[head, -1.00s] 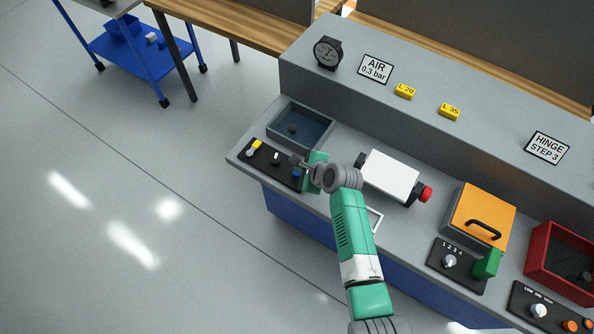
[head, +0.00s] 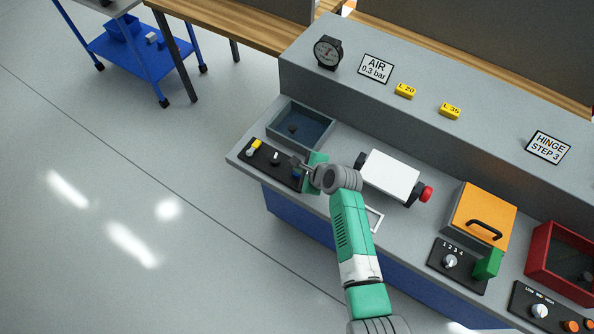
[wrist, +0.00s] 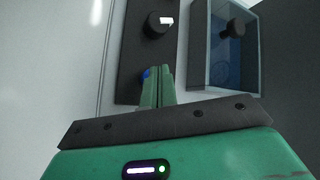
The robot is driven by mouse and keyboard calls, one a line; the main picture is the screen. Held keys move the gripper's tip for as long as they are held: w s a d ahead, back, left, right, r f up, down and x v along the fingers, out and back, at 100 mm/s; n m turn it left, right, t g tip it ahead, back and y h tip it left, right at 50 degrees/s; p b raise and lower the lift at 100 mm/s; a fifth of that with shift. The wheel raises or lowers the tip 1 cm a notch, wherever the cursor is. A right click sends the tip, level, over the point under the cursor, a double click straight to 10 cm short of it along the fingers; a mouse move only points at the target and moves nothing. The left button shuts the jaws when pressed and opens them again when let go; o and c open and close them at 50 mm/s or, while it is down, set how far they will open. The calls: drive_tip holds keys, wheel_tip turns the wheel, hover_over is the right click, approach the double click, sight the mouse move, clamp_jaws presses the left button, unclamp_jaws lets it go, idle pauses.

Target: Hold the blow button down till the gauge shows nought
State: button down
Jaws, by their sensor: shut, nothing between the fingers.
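The round black gauge (head: 328,52) stands on the raised back ledge; its needle is too small to read surely. A black control panel (head: 262,165) at the bench's left end carries a yellow-tipped lever (head: 254,147), a knob (head: 276,158) and a blue button (head: 296,174). My gripper (head: 296,162) is shut and empty, over the panel's right end by the blue button. In the wrist view, my closed fingertips (wrist: 158,72) overlap the blue button (wrist: 147,74), and only its left edge shows. I cannot tell whether they press it.
A grey tank with a dark blue inside (head: 312,116) sits just behind the panel. A white box with a red knob (head: 389,178) and an orange lidded box (head: 478,215) stand to the right. The sign "AIR 0.3 bar" (head: 376,69) is beside the gauge.

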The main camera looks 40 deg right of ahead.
drive_tip(key=shift+f+b, duration=0.3)
drive_tip(key=shift+f, duration=0.15)
idle(0.4)
drive_tip(key=shift+r, duration=0.1)
idle(1.2)
drive_tip(key=shift+r+p, duration=0.75)
drive_tip(key=shift+p, duration=0.2)
wheel_tip(320, 180, up, 5)
drive_tip(key=p, duration=0.5)
drive_tip(key=shift+r, duration=0.15)
